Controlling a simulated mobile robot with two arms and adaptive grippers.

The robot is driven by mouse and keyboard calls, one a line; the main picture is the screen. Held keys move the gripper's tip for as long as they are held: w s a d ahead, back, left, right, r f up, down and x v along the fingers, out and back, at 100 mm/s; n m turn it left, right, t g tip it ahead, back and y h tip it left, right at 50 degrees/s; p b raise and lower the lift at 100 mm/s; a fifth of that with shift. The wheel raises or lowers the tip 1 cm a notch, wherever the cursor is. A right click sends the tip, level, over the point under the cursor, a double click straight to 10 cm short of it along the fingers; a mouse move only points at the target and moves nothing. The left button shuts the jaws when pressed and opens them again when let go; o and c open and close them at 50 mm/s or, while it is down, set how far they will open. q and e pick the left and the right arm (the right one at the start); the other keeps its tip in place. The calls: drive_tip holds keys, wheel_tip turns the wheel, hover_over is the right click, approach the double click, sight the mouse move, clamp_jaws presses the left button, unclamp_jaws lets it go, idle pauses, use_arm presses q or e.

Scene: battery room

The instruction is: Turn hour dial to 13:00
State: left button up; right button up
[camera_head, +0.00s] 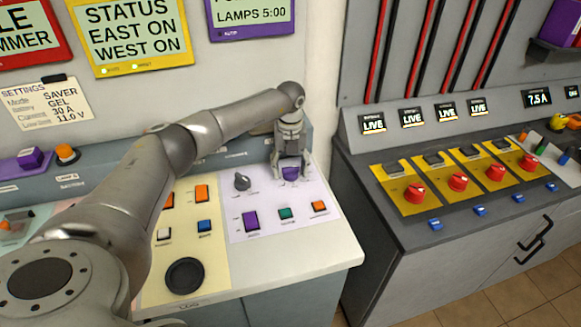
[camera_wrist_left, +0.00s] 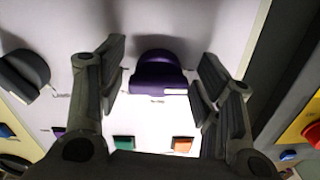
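The hour dial appears to be the purple knob (camera_head: 290,174) on the pale lilac part of the control panel (camera_head: 330,234). In the left wrist view the purple knob (camera_wrist_left: 158,74) has a white pointer mark on its right side. My left gripper (camera_head: 291,172) is directly over it. In the wrist view the left gripper's fingers (camera_wrist_left: 160,88) are spread, one on each side of the knob, with a gap on both sides. The labels around the knob are too small to read. My right gripper is in neither view.
A dark grey knob (camera_head: 242,181) sits left of the purple one. Purple (camera_head: 250,220), green (camera_head: 285,213) and orange (camera_head: 319,207) switches lie in front. A purple-framed display (camera_head: 250,14) reads "LAMPS 5:00". A bench with red knobs (camera_head: 458,181) stands to the right.

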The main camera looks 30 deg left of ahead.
use_arm(q)
drive_tip(key=shift+r, duration=0.1)
wheel_tip(320, 180, up, 12)
idle(0.6)
drive_tip(key=shift+s+d+f, duration=0.1)
drive_tip(key=shift+f, duration=0.2)
